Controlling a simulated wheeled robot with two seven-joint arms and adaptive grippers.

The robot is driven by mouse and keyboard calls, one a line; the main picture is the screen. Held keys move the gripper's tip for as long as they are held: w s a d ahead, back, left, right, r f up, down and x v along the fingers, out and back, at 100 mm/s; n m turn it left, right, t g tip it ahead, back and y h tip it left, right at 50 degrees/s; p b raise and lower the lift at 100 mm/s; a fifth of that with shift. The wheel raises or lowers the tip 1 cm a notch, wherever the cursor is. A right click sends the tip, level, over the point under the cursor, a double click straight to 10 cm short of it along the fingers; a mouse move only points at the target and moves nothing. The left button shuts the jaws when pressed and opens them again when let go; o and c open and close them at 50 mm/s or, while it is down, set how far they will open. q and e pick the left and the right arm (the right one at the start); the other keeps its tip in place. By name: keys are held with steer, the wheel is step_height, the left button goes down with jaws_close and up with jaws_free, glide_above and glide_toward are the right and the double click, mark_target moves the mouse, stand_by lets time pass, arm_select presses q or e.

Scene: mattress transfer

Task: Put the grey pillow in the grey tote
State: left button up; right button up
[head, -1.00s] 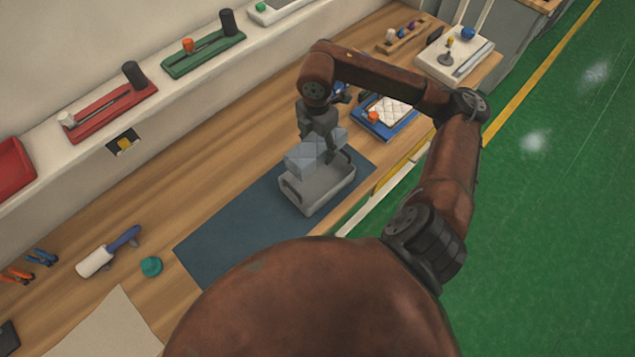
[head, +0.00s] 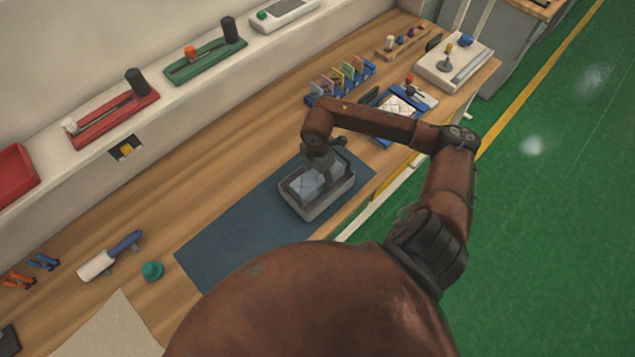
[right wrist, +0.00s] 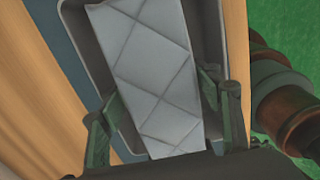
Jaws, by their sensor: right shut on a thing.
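The grey tote (head: 307,211) stands on the dark blue mat at the workbench's front edge. The pale grey quilted pillow (head: 305,187) is inside the tote's opening in the head view. In the right wrist view the pillow (right wrist: 150,70) lies lengthwise between the tote's walls (right wrist: 78,30). My right gripper (head: 318,178) reaches down into the tote. Its two fingers (right wrist: 160,115) are on either side of the pillow and shut on it. The gripper and arm hide part of the pillow, and whether it touches the tote's floor cannot be told. My left gripper is not in view.
The blue mat (head: 225,240) is bare left of the tote. A blue rack (head: 340,82) and a blue tray (head: 400,110) with a white quilted piece stand beyond it. A lint roller (head: 110,257) and a teal knob (head: 152,271) lie at the left.

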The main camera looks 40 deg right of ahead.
mark_target(317, 175)
steer(key=shift+f, duration=1.65)
steer(key=shift+f, duration=0.1)
steer(key=shift+f, duration=0.15)
steer(key=o, duration=1)
steer(key=shift+c, duration=0.2)
step_height(317, 175, up, 12)
steer(key=shift+r+b, duration=0.25)
steer(key=shift+b, duration=0.15)
